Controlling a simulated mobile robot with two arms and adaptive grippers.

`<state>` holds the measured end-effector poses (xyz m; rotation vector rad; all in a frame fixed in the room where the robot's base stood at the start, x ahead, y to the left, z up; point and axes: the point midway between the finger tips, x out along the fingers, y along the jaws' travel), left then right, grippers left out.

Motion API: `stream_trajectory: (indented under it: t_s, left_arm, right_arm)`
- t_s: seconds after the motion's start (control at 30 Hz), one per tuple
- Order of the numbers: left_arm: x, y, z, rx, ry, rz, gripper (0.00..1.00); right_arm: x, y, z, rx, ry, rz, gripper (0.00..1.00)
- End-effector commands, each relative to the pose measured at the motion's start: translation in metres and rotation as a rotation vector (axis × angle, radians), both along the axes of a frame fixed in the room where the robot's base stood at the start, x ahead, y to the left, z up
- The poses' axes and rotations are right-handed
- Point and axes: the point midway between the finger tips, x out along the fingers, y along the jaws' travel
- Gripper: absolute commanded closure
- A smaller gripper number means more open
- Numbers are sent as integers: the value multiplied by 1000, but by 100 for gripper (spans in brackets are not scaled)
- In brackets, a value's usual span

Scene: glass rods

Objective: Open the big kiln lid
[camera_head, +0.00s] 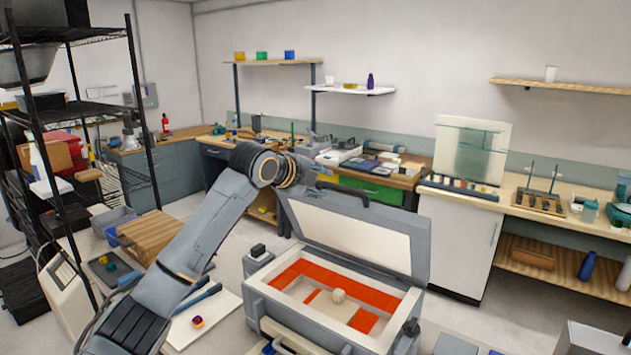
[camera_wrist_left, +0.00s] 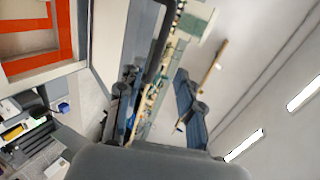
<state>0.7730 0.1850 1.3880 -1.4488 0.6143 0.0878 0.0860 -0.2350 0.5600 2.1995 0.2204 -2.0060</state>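The big kiln (camera_head: 335,310) stands in front of me in the head view. Its grey lid (camera_head: 365,238) is raised and leans back, pale inner face towards me. My left arm reaches to the lid's upper left corner. The right gripper is out of view.
A black wire shelf (camera_head: 75,120) stands on the left. A wooden block (camera_head: 150,237) and a pale board with a small coloured ball (camera_head: 197,322) lie left of the kiln. Benches with tools, including a white cabinet (camera_head: 458,240), line the back wall.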

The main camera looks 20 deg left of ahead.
Motion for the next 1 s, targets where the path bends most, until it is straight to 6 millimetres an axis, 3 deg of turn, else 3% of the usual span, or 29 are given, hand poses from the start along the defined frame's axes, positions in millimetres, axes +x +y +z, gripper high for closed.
stream_trajectory:
  t_s: [0.2,0.5,0.63,0.77,0.87,1.0]
  left_arm:
    - [-14,5,7,0,0,-1,64]
    - [-16,5,8,0,0,-1,64]
    - [-18,2,-2,-8,15,2,64]
    - [-31,-11,-52,-55,91,23,64]
    - [-54,-26,-111,-124,187,62,64]
    - [-99,-41,-190,-238,327,153,64]
  right_arm:
    - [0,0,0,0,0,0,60]
    - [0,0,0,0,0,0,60]
    - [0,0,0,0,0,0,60]
    - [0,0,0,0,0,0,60]
    - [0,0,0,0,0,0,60]
    - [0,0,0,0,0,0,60]
